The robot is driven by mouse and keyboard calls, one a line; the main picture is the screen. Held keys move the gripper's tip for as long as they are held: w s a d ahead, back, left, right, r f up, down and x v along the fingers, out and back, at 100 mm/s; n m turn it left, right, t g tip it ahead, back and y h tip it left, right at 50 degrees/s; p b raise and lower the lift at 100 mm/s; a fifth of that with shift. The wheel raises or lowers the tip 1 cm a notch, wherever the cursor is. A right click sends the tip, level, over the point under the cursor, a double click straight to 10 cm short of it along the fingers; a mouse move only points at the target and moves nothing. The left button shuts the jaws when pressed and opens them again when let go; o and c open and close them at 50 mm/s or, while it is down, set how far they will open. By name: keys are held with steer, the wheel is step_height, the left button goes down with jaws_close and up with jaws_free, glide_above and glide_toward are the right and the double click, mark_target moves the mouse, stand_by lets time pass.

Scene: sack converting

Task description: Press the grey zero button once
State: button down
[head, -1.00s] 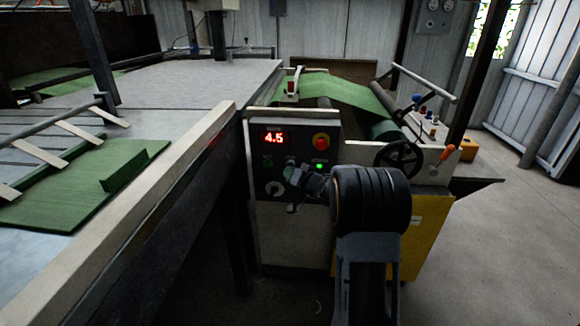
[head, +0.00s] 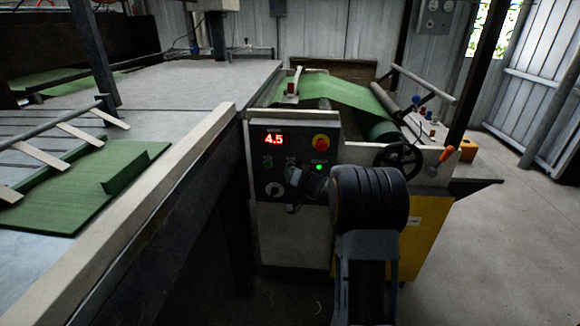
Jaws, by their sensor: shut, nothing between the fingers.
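The control panel (head: 268,221) is on the front of the machine, with a red display (head: 274,139) reading 4.5. It carries a red stop button (head: 320,142) on a yellow base, a lit green lamp (head: 319,168), a dark green button (head: 267,162) and a pale round knob (head: 274,189). I cannot pick out the grey zero button; my gripper covers part of the panel's middle. My gripper (head: 292,176) is shut and empty, its tip at or very near the panel face, right of the dark green button. Whether it touches is unclear.
A long pale rail (head: 150,210) edges the table left of the panel. A black handwheel (head: 398,160) and an orange-tipped lever (head: 446,154) stand to the right. Green sheet (head: 333,91) runs over rollers behind. Floor at the right is clear.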

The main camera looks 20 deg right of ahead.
steer(key=shift+w+d+p, duration=0.3)
steer(key=shift+w+p, duration=0.25)
stand_by(0.8)
steer(key=shift+s, duration=0.1)
steer(key=shift+s+a, duration=0.4)
steer(key=shift+s, duration=0.25)
stand_by(0.3)
steer(key=shift+s+a, duration=0.4)
steer(key=shift+s, duration=0.3)
steer(key=shift+s+a, duration=0.45)
steer(key=shift+s, duration=0.3)
steer(key=shift+s+a, duration=0.4)
steer(key=shift+s, duration=0.3)
